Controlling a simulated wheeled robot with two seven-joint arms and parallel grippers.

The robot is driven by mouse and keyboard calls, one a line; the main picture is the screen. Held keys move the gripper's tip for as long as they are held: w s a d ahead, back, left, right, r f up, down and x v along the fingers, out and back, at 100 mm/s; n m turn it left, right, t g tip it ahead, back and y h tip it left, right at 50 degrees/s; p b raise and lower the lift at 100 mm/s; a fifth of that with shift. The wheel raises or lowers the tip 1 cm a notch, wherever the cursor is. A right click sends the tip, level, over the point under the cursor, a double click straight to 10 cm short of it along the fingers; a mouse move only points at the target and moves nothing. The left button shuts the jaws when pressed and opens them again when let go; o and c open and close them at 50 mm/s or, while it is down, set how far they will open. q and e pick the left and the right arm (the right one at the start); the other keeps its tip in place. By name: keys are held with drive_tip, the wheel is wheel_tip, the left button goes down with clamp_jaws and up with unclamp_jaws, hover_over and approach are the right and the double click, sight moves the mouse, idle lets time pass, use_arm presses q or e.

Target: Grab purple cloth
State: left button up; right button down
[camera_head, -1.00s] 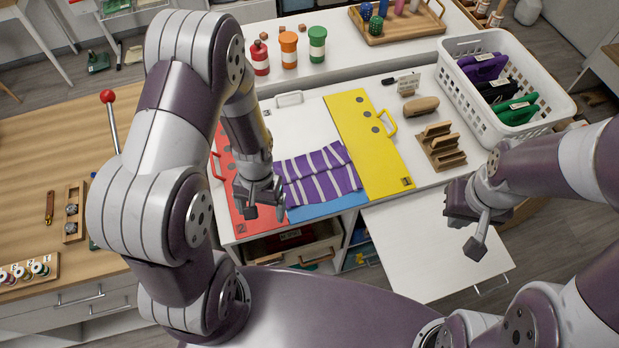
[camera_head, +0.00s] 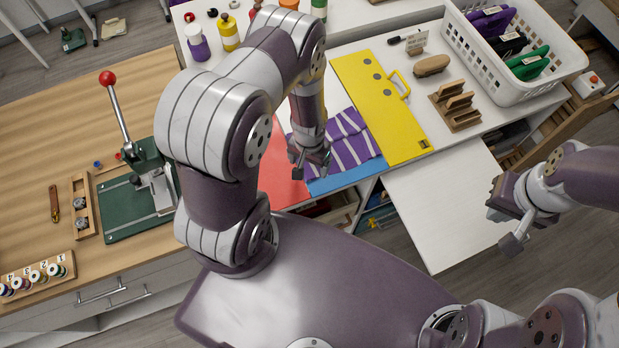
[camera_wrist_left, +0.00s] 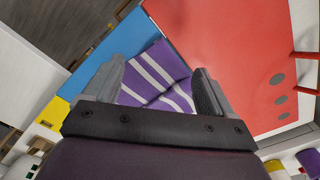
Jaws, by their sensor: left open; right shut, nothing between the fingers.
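The purple cloth (camera_head: 350,143) with white stripes lies on the white counter, across the blue panel (camera_head: 346,178) and beside the yellow panel (camera_head: 382,108). My left gripper (camera_head: 309,172) is open and stands over the cloth's left part, near the red panel (camera_head: 281,170). In the left wrist view the cloth (camera_wrist_left: 158,76) shows between the two open fingers (camera_wrist_left: 160,88). I cannot tell whether the fingertips touch it. My left forearm hides part of the cloth's left side. My right gripper (camera_head: 508,225) is shut and empty, over the floor at the right.
A white basket (camera_head: 520,75) with purple, black and green items stands at the back right. A wooden rack (camera_head: 456,108) and brown block (camera_head: 432,65) lie right of the yellow panel. A green press (camera_head: 140,195) stands on the wooden table at left. Bottles stand behind.

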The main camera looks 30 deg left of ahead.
sight(309, 176)
use_arm(q)
wheel_tip(309, 176, down, 4)
drive_tip(key=shift+f+b, duration=0.1)
drive_tip(key=shift+b, duration=1.05)
drive_tip(key=shift+d+f+b, duration=0.15)
drive_tip(key=shift+f+b, duration=0.2)
drive_tip(key=shift+f, duration=0.05)
use_arm(e)
wheel_tip(309, 176, down, 4)
drive_tip(key=shift+d+f, duration=0.15)
drive_tip(key=shift+f, duration=0.05)
drive_tip(key=shift+r, duration=0.1)
